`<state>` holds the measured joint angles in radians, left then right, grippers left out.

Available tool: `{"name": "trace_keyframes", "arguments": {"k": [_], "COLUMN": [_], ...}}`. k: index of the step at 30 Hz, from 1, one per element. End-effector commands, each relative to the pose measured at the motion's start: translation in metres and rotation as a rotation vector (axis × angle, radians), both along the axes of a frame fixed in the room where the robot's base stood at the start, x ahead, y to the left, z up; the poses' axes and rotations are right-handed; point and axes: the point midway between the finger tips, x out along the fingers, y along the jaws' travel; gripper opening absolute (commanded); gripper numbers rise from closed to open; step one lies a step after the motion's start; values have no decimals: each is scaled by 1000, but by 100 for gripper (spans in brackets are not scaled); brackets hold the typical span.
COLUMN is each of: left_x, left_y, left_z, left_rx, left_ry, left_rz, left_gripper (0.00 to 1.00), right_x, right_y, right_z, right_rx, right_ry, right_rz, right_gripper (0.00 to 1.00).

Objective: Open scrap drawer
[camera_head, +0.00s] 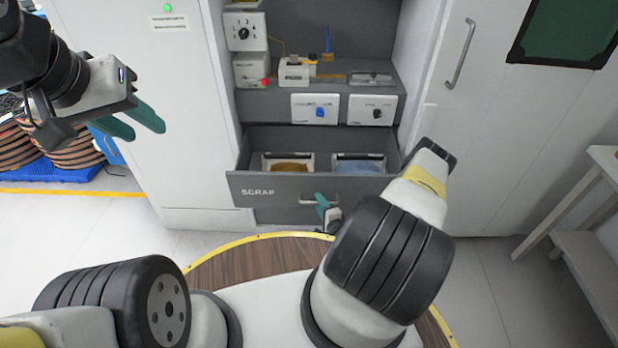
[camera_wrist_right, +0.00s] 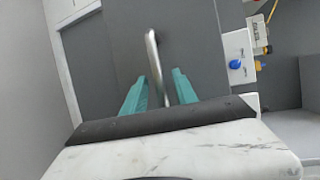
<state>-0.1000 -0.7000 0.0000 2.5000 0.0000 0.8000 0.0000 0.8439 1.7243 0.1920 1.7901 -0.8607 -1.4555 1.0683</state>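The grey scrap drawer (camera_head: 262,191), marked SCRAP, is pulled out from the cabinet, and its inside shows from above. Two bins, one with brown and one with bluish contents, sit inside. Its metal bar handle (camera_wrist_right: 153,62) is on the front. My right gripper (camera_head: 326,208) is at that handle. In the right wrist view the teal fingers (camera_wrist_right: 160,82) stand on either side of the bar, with what looks like a small gap, so they look open around it. My left gripper (camera_head: 142,122) is open and empty, high at the left, away from the drawer.
Above the drawer, shelves hold a dial box (camera_head: 245,31), small devices and two knob panels (camera_head: 315,109). A white door with a handle (camera_head: 460,54) is at right, and a pale table (camera_head: 590,235) stands at the far right. Striped reels (camera_head: 75,156) are at left.

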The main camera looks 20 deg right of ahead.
Motion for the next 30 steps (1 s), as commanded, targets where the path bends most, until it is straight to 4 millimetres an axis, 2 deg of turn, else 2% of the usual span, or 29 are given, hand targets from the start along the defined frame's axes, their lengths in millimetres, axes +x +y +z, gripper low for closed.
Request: {"name": "trace_keyframes", "arguments": {"k": [9,15,30], "left_x": [0,0,0], "left_y": [0,0,0], "left_z": [0,0,0], "left_rx": [0,0,0], "left_ry": [0,0,0], "left_rz": [0,0,0], "left_gripper": [36,36,36], "right_x": [-50,-70,-73], "right_y": [-7,-9,-9], "right_z": [9,13,13], "right_rx": [1,0,0], "right_ry": [3,1,1], "right_rz": [-3,-2,0], "right_gripper": [34,34,34]}}
